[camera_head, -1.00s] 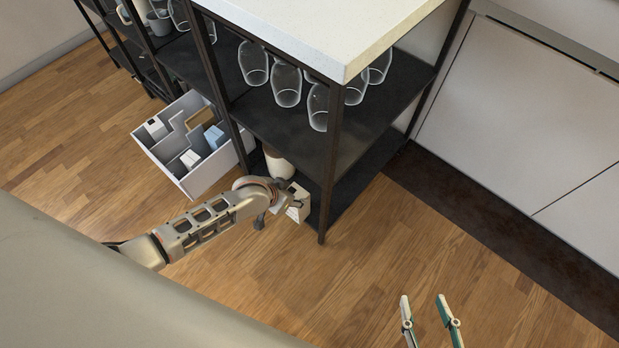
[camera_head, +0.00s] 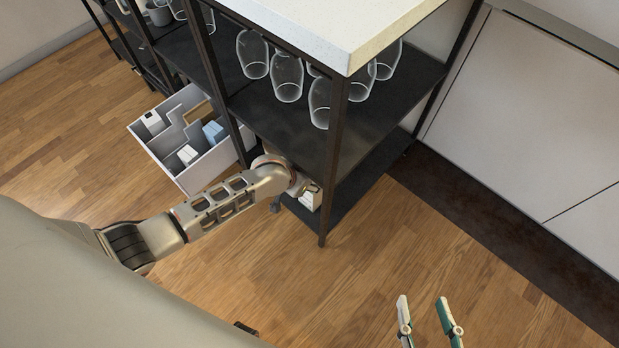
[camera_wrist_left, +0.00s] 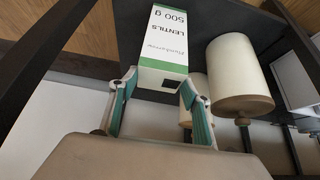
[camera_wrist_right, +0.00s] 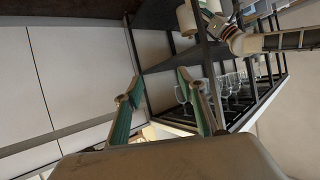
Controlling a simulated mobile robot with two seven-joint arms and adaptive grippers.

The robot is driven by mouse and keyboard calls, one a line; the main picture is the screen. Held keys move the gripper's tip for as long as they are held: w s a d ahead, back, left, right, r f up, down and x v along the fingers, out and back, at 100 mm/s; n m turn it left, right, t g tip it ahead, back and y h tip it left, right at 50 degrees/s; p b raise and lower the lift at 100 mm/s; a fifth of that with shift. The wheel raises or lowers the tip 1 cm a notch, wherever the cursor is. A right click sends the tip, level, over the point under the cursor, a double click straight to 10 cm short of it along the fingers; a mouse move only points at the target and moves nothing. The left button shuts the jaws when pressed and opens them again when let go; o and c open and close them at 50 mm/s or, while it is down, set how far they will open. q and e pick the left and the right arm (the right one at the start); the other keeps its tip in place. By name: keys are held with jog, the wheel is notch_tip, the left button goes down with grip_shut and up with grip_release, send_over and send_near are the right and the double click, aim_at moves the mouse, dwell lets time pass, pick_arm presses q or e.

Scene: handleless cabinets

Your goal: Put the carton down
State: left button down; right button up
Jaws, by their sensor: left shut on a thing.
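In the head view the carton (camera_head: 311,198) is at the low shelf of the black rack (camera_head: 342,207), mostly hidden by my left arm. I cannot tell whether its base touches the shelf. My right gripper (camera_head: 424,310) is open and empty above the wooden floor. It also shows in the right wrist view (camera_wrist_right: 157,88).
White canisters (camera_wrist_left: 238,75) stand right beside the carton. Wine glasses (camera_head: 287,78) are on the shelf above. An open drawer with small boxes (camera_head: 172,165) juts out left of the rack. A rack post (camera_head: 333,160) rises close by. The floor in front is clear.

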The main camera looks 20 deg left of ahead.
pick_arm(q)
jog(key=shift+w+r, duration=0.15)
jog(key=shift+r, duration=0.1)
jog(key=shift+f, duration=0.15)
jog(key=c, duration=1.3)
grip_release()
jog(key=shift+f, duration=0.1)
jog(key=o, duration=0.3)
